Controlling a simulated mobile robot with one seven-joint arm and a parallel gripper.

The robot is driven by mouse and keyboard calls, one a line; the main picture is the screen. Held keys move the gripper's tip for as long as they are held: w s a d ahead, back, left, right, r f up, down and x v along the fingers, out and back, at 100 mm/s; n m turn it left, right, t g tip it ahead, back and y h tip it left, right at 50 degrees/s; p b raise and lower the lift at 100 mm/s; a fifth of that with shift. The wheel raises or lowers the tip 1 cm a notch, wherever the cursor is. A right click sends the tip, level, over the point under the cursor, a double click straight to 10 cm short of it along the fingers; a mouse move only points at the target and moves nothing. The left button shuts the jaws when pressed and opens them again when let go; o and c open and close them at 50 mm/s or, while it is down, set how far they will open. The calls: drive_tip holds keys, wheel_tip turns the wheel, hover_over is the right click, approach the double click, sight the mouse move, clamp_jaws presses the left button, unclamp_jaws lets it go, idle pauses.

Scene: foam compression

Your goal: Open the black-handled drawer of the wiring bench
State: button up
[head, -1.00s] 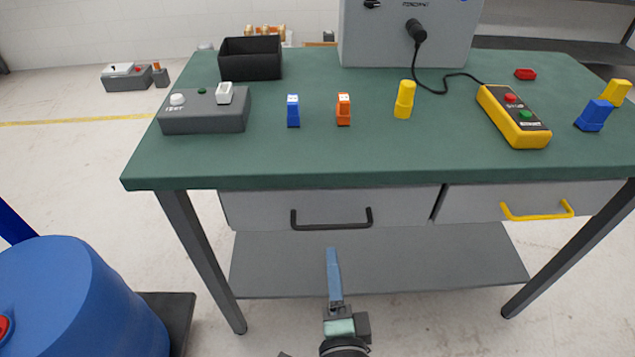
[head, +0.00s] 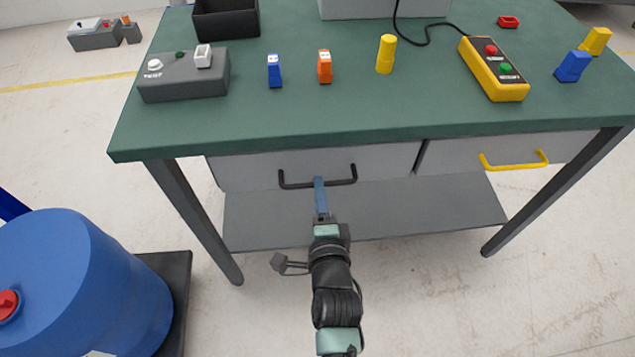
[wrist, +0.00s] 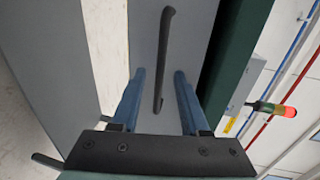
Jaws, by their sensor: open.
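The black handle (head: 290,185) is a bar on the front of the grey left drawer (head: 240,168) under the bench top, and the drawer looks shut. My gripper (head: 319,181) reaches up to the handle in the head view. In the wrist view my gripper (wrist: 160,75) is open, with one blue finger on each side of the black handle (wrist: 165,45). The handle's near end lies between the fingers. I see no finger clamped on it. Contact with the bar cannot be told.
The green bench top (head: 400,105) overhangs the drawers. A yellow-handled drawer (head: 515,160) is to the right, and a grey lower shelf (head: 400,205) lies below. Bench legs stand at both sides. A blue barrel (head: 80,280) on a dark platform stands at the left.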

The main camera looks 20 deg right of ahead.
drive_tip(key=shift+x, duration=1.7)
drive_tip(key=shift+c, duration=0.3)
clamp_jaws()
